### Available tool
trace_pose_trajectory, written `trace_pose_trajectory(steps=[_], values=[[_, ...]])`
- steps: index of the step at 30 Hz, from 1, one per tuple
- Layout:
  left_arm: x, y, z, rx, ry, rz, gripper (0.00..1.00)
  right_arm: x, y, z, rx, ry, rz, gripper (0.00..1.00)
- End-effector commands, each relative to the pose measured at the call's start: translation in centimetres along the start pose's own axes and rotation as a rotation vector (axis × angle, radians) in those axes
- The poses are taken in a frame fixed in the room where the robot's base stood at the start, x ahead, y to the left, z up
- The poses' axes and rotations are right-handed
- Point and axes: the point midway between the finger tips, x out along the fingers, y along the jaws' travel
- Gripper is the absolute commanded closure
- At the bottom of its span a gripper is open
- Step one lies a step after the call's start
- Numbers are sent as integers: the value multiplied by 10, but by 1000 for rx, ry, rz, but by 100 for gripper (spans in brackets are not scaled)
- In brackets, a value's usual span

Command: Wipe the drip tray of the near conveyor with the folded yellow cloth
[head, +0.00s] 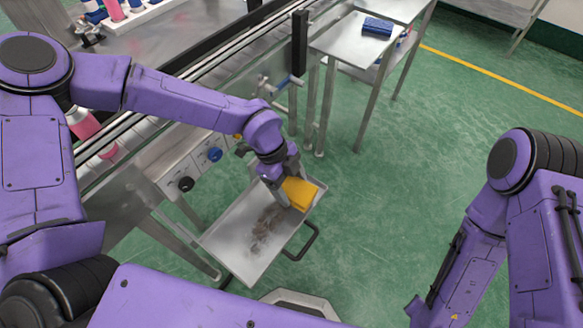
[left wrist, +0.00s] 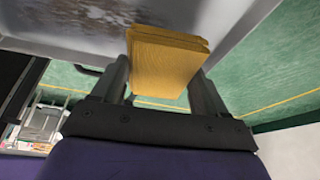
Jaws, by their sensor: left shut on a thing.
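The folded yellow cloth (head: 299,193) is in my left gripper (head: 287,192), at the right-hand end of the drip tray. In the left wrist view the cloth (left wrist: 165,62) sits between the two fingers (left wrist: 160,85). The drip tray (head: 223,243) is a shallow metal pan with a dark handle, beside the near conveyor. A brown-grey smear (head: 266,228) lies on its floor, left of the cloth. The cloth is at the tray's floor or just above it; I cannot tell whether it touches. My right arm shows at the right, but its gripper is out of view.
The near conveyor (head: 128,136) runs along the tray's upper left side, with knobs (head: 186,184) on its panel. A metal table (head: 345,42) with a blue item (head: 377,26) stands beyond. Pink bottles (head: 83,122) stand on the conveyor. Green floor (head: 420,130) is clear to the right.

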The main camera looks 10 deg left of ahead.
Motion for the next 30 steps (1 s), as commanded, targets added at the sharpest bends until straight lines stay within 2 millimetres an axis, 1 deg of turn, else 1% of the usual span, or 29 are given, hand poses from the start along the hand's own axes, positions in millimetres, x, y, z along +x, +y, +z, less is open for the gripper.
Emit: trace_pose_trajectory(steps=[1,13,30], values=[[-8,0,-4,1,0,0,55,-8,1,-3,0,0,0,57],[-37,-3,-20,13,0,5,55,-33,3,-14,0,0,0,57],[-38,-3,-22,15,-1,6,55,-33,3,-14,0,0,0,57]])
